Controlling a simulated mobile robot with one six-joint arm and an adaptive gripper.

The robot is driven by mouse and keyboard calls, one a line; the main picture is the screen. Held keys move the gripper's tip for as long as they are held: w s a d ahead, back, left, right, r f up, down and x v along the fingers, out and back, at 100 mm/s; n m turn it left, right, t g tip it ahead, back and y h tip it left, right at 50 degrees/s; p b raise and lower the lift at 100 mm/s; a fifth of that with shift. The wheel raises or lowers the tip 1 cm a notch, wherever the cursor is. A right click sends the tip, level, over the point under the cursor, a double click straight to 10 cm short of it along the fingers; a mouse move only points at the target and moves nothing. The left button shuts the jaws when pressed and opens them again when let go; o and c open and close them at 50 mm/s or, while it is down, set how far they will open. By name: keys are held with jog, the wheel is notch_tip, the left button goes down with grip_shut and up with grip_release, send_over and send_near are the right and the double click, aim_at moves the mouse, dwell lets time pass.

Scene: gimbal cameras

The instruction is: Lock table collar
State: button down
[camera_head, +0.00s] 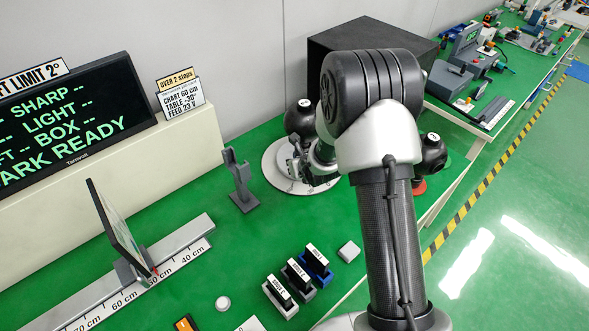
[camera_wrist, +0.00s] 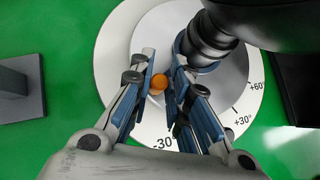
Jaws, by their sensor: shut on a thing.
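The round table is a white disc (camera_head: 275,172) with a printed degree scale, partly hidden by my arm in the head view. In the wrist view its grey-white top (camera_wrist: 235,92) shows marks at -30°, +30° and +60°. A small orange knob (camera_wrist: 158,83) sits between my fingers near the middle of the disc. My gripper (camera_wrist: 163,62) is shut on this orange knob, fingers on both sides of it. In the head view my gripper (camera_head: 312,176) is low over the disc. A ribbed black stem (camera_wrist: 205,42) stands beside the fingers. The collar is not clearly distinguishable.
A black ball-shaped camera (camera_head: 300,117) stands at the disc; another (camera_head: 432,153) is right of my arm. A grey post (camera_head: 240,182) stands left of the disc. Labelled blocks (camera_head: 298,276) lie in front.

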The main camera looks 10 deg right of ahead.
dwell(0.3)
jog(key=c, duration=1.6)
grip_release()
jog(key=shift+w+f, duration=0.1)
jog(key=shift+o, duration=0.2)
jog(key=v, duration=1.2)
jog(key=shift+w, duration=0.1)
